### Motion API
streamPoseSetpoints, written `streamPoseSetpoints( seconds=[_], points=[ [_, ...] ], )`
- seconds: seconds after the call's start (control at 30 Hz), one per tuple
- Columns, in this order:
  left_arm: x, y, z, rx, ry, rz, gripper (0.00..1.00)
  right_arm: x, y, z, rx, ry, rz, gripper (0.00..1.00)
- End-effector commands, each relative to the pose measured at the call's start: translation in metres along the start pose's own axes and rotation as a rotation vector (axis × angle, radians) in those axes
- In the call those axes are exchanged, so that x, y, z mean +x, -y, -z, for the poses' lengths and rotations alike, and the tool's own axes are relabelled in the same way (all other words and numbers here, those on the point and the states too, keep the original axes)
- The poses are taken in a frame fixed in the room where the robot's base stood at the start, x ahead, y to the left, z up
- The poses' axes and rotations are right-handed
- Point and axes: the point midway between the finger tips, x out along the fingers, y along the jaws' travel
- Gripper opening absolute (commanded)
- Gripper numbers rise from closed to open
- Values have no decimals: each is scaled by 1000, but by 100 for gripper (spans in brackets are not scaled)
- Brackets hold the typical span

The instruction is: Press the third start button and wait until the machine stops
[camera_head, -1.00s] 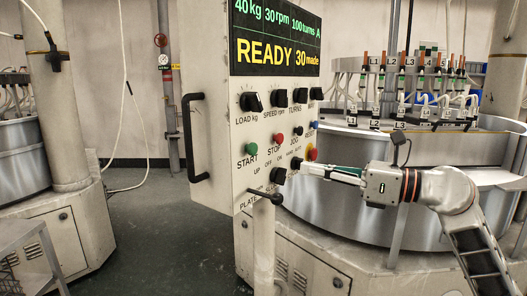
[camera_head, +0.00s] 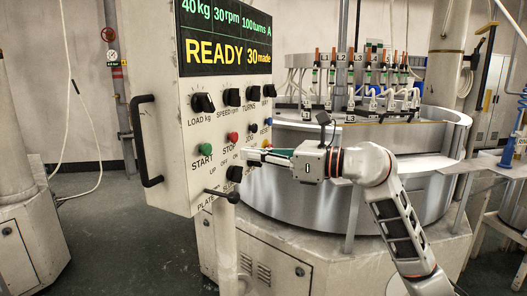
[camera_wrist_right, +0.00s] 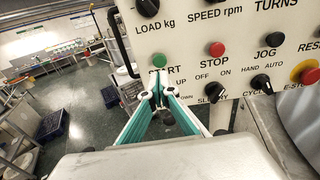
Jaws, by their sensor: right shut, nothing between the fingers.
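The control panel (camera_head: 215,105) stands tilted at the centre-left of the head view. Its display (camera_head: 232,38) reads READY, 30 made, 40 kg, 30 rpm, 100 turns A. One green START button (camera_head: 205,150) sits on it, left of the red STOP button (camera_head: 232,137). In the wrist view the START button (camera_wrist_right: 159,61) appears just above my fingertips, with a gap in the picture. My right gripper (camera_head: 247,156) is shut and empty, pointing at the panel from the right; its tips also show in the wrist view (camera_wrist_right: 158,90). My left gripper is out of view.
A black handle (camera_head: 143,140) and a lever (camera_head: 222,195) stick out from the panel. The red-and-yellow E-stop (camera_wrist_right: 305,72) is at its right. Behind is the round machine (camera_head: 300,190) with labelled hoses. Open floor (camera_head: 110,240) lies left.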

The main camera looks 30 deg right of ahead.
Motion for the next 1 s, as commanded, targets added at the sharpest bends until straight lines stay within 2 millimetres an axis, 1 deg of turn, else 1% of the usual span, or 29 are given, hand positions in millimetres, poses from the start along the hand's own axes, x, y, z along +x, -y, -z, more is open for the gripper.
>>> streamPoseSetpoints(
  seconds=[0.03,0.2,0.3,0.43,0.63,1.0],
  points=[
    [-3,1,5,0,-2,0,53,11,-1,-4,4,4,-3,0],
    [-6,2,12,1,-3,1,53,44,-1,-3,3,3,-2,0],
    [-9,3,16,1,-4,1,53,60,-1,-3,4,2,-2,0],
    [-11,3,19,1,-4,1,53,76,0,-1,3,1,0,0],
    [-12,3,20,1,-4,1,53,86,0,0,0,0,0,0],
    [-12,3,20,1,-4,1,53,87,0,0,0,0,0,0]
  ],
)
